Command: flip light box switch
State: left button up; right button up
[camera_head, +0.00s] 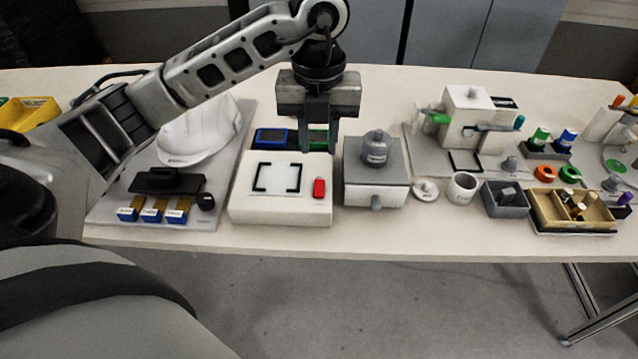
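The light box (245,215) is a low white box near the table's front edge. Its pale top panel (277,179) carries black corner brackets. A red switch (319,188) sits at the right of the panel. My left gripper (318,147) points down over the back right of the light box, behind the red switch as seen here. I cannot tell whether the fingertips touch the box. My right gripper is not in view.
A white helmet shell (200,135) on a grey board stands left. A blue-edged device (271,137) lies behind the light box. A grey-topped box (375,185) with a knob stands close on the right. A white fixture (468,120) and small trays stand further right.

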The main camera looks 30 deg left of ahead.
aim_at(319, 191)
pick_arm(q)
notch_tip(319, 191, down, 10)
jog(key=shift+f, duration=0.1)
dwell(0.4)
